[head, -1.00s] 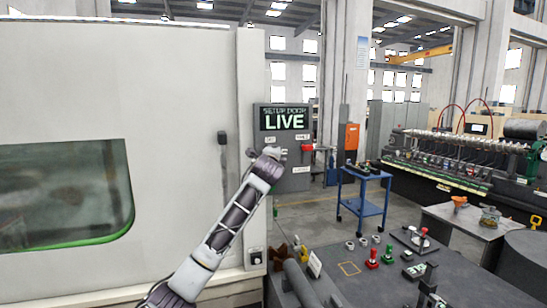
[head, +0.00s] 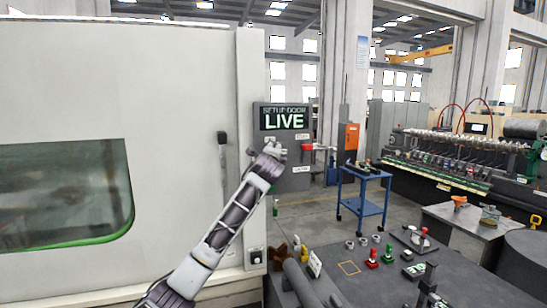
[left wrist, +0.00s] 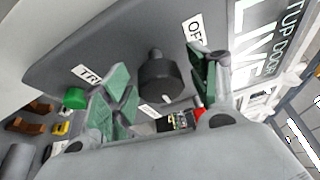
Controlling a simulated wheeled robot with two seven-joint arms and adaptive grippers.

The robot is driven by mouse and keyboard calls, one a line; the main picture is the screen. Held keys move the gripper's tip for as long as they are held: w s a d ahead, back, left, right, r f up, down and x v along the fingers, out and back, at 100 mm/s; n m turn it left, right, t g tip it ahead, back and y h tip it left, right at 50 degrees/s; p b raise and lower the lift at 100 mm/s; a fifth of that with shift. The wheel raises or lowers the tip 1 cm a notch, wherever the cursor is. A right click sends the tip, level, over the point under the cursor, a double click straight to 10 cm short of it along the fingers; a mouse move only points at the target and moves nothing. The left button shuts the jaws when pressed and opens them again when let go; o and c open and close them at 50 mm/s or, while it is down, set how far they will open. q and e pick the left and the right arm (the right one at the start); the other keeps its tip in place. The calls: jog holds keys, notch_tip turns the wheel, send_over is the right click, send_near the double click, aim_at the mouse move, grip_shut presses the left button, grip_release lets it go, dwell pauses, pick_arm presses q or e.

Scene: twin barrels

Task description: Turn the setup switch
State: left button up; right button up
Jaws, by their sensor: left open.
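The setup switch is a black round knob (left wrist: 160,80) on the grey control panel, with a pale mark on its face. The panel (head: 298,178) stands at the right end of the large machine, under a display (head: 284,118) reading "SETUP DOOR LIVE". My left gripper (head: 274,150) is in front of the panel and hides the knob in the head view. In the left wrist view my left gripper (left wrist: 160,85) is open, its green-padded fingers on either side of the knob, with gaps visible. I cannot tell how deep the fingers reach. My right gripper is out of view.
A green button (left wrist: 75,97) is beside the left finger in the wrist view. A red part (head: 307,147) sits right of my gripper on the panel. A dark bench (head: 400,262) with several small items is at lower right; a blue cart (head: 372,207) stands behind.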

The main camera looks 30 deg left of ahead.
pick_arm(q)
jog(key=v, duration=1.2)
dwell(0.5)
dwell(0.5)
